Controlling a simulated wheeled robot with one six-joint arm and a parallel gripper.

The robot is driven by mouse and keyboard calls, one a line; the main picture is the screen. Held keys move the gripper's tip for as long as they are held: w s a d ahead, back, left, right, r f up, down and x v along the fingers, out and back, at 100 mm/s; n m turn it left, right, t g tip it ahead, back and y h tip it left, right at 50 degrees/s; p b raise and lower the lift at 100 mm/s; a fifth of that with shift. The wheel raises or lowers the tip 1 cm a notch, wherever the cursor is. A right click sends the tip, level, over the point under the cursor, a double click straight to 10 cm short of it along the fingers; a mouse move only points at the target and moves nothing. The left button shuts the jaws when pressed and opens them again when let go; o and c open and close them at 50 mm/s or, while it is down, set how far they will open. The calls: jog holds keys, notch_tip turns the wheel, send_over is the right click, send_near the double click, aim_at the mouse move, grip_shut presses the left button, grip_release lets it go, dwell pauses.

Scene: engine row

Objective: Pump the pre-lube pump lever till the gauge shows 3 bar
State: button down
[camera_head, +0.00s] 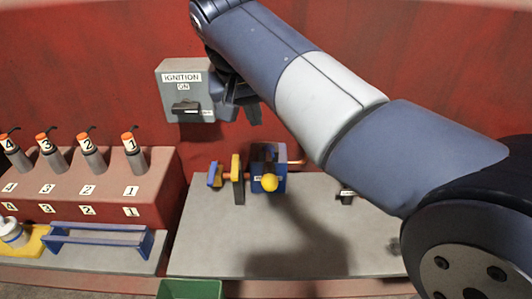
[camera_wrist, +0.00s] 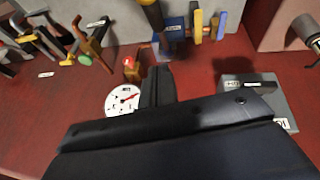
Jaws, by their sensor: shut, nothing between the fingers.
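The pre-lube pump is a small blue block (camera_head: 268,160) on the grey bench, and a yellow ball (camera_head: 269,182) on its front appears to be the lever's knob. In the wrist view the blue block (camera_wrist: 172,34) is at the top, with a yellow and dark lever end (camera_wrist: 150,12) beside it. The gauge (camera_wrist: 122,99) is a white dial with a red needle, partly covered by my fingers; its reading is too small to tell. My gripper (camera_head: 254,114) is shut and empty, in front of the red wall, above the pump and right of the ignition box. Its fingers (camera_wrist: 157,85) also show in the wrist view.
The grey ignition box (camera_head: 185,92) with a black switch is close left of my gripper. A yellow-handled valve (camera_head: 236,168) stands just left of the pump. Several orange-topped injectors (camera_head: 131,145) stand on a red block at left. A green bin (camera_head: 190,289) is at the front.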

send_over(268, 166)
jog(key=a, duration=0.1)
jog(key=f, duration=0.8)
jog(key=shift+s+a+f, duration=0.15)
jog(key=shift+s+f, duration=0.1)
jog(key=f, duration=0.3)
jog(key=shift+s+d, duration=0.3)
jog(key=shift+s, duration=0.1)
jog(key=shift+s+d+f, duration=0.1)
jog(key=shift+s+f, duration=0.15)
jog(key=shift+f, duration=0.4)
